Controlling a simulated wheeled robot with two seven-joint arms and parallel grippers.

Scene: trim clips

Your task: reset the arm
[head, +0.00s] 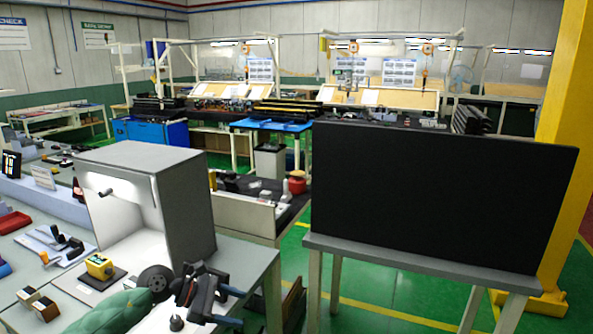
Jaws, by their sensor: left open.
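My left gripper (240,309) is at the lower middle-left of the head view, at the front right corner of the grey workbench (246,258). Its two dark fingers with blue parts point right and stand apart. I see nothing between them. My right gripper and right arm are not in view. No trim clips can be made out.
A grey open-front box (190,195) with a lit white inside stands on the bench behind my left gripper. A yellow device (100,266) is in front of it. A large black panel (430,190) stands on a table at right, by a yellow column (570,120). Green floor lies between.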

